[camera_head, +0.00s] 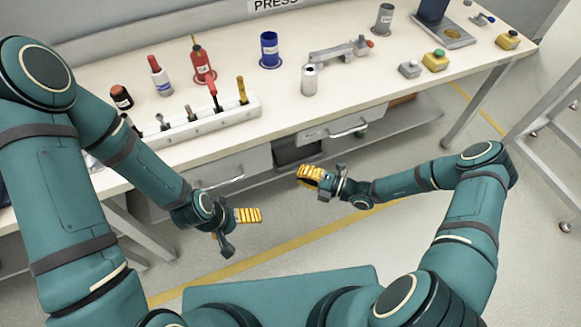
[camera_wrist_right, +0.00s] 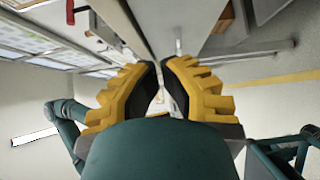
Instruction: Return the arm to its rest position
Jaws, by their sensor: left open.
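My left gripper (camera_head: 243,230) is open and empty, with its yellow-padded finger and its dark finger spread apart. It hangs in front of the table, above the floor, below the drawer. My right gripper (camera_head: 310,176) is also in front of the table edge, at the end of the bent right arm. In the right wrist view its two yellow-ribbed fingers (camera_wrist_right: 160,75) curve in with their tips close together and nothing held between them. Both grippers are apart from the table and from each other.
A metal frame (camera_head: 550,115) stands at right. The floor in front is clear.

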